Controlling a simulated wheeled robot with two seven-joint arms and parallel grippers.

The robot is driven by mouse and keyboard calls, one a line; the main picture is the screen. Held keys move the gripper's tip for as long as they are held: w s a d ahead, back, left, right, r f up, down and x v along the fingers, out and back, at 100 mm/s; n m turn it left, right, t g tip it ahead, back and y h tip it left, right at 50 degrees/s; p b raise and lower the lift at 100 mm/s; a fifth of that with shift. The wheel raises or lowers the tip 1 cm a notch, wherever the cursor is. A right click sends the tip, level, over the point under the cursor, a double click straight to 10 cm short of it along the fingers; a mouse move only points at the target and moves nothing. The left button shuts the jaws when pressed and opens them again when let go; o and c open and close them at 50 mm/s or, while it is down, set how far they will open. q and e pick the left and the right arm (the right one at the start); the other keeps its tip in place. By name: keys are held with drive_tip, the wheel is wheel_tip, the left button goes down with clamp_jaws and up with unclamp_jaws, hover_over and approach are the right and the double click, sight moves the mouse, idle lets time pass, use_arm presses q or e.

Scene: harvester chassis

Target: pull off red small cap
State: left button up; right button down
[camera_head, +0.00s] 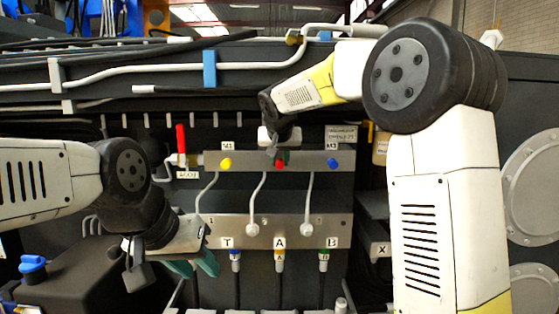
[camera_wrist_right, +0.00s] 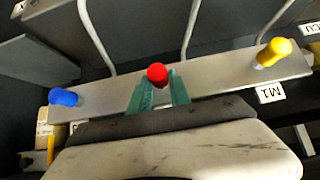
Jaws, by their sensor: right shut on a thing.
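The small red cap (camera_head: 281,166) sits on the grey metal bar (camera_head: 255,158), between a yellow cap (camera_head: 226,163) and a blue cap (camera_head: 332,163). My right gripper (camera_head: 279,155) reaches it from above. In the right wrist view, the red cap (camera_wrist_right: 157,73) is between the green fingertips of my right gripper (camera_wrist_right: 160,92), which is shut on it. The cap appears still at the bar; the fingers hide its base. My left gripper (camera_head: 195,267) is lower left, its green fingers apart and empty, below the bar and left of the T label.
A red-handled lever (camera_head: 181,140) stands left of the bar. Below is a metal plate (camera_head: 320,230) with hose fittings marked T, A and B. Thin grey pipes run between bar and plate. A blue knob (camera_head: 33,266) is at the lower left.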

drive_tip(key=shift+s, duration=0.2)
idle(0.3)
drive_tip(key=shift+s, duration=1.75)
